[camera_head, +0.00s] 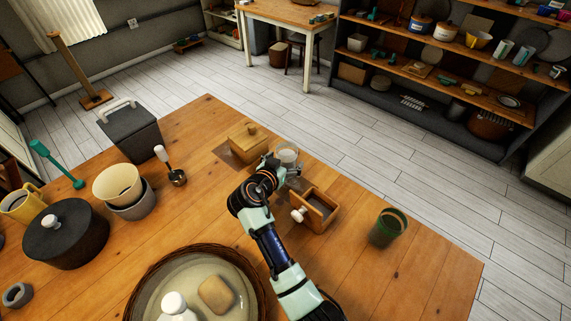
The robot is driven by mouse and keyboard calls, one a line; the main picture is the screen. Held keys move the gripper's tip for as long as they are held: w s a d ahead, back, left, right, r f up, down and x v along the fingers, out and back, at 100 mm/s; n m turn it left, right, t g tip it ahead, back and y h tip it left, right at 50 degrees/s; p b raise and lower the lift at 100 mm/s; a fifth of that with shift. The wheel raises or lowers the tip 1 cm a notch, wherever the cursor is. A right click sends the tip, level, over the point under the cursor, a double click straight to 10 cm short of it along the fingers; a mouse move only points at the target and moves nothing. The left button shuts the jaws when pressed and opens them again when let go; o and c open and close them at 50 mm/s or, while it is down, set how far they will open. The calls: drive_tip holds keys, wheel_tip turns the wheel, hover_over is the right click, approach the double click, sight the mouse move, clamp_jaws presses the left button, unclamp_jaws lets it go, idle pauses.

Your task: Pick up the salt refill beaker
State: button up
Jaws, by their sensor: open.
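A small clear glass beaker (288,152) with pale contents stands near the far edge of the wooden island, and I take it to be the salt refill beaker. My gripper (283,163) is open right at the beaker, on its near side. My own wrist hides part of the fingers, and I cannot tell whether they touch the glass. The beaker looks upright, and its lower part is partly hidden.
A wicker tray (139,284) is in front. The island's right end is clear.

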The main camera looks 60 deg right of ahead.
drive_tip(key=x, duration=0.4)
drive_tip(key=shift+r+b, duration=0.1)
drive_tip(key=shift+b, duration=0.2)
drive_tip(key=shift+a, duration=0.1)
drive_tip(key=c, duration=1.5)
